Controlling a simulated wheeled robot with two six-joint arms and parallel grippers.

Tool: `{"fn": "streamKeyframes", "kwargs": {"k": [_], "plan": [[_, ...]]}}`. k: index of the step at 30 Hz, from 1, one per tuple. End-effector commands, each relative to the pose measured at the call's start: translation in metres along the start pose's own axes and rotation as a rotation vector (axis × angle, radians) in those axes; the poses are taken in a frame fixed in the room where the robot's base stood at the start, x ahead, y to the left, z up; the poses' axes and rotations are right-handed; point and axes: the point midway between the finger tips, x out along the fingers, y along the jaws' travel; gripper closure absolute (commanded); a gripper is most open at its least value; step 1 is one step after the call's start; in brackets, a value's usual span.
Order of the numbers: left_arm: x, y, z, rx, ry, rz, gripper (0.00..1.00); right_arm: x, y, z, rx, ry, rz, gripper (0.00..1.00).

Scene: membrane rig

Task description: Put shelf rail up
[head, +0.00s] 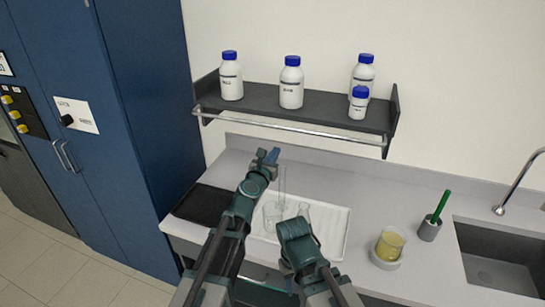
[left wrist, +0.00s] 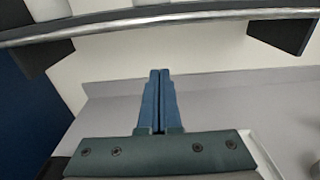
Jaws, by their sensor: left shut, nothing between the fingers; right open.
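The shelf rail (head: 290,127) is a thin metal bar along the front of the dark wall shelf (head: 270,102), low near the shelf's front edge. It also crosses the top of the left wrist view (left wrist: 160,22). My left gripper (head: 269,155) is shut and empty, below the rail and apart from it, left of the rail's middle in the head view. Its blue fingers (left wrist: 160,75) point up toward the rail in the wrist view. My right gripper (head: 293,226) is open, lower, over the bench's front; its fingertips are hard to make out.
Several white bottles with blue caps (head: 291,83) stand on the shelf behind the rail. Below are a white tray (head: 335,232) with glassware, a black mat (head: 200,203), a beaker of yellow liquid (head: 389,244), a green-handled brush in a holder (head: 429,229) and a sink (head: 495,258). A blue cabinet (head: 150,90) stands left.

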Motion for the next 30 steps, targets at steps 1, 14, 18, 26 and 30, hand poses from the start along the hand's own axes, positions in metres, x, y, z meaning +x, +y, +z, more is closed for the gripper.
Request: {"fn": "streamKeyframes", "kwargs": {"k": [1,14,18,26,30], "plan": [[0.015,0.000,0.000,-0.001,0.000,-0.001,1.00,0.001,0.000,0.000,0.000,0.000,0.000,0.50],[0.054,-0.001,0.028,-0.001,0.000,-0.001,1.00,-0.025,0.002,0.002,-0.001,0.000,0.000,0.50],[0.050,-0.001,0.037,0.000,0.000,-0.001,1.00,-0.035,0.003,0.002,-0.001,0.000,0.000,0.50],[0.050,0.000,0.038,0.000,0.000,-0.001,1.00,-0.035,0.003,0.002,-0.001,0.000,0.000,0.50],[0.050,0.000,0.038,0.000,0.000,-0.001,1.00,-0.035,0.003,0.002,-0.001,0.000,0.000,0.50]]}}
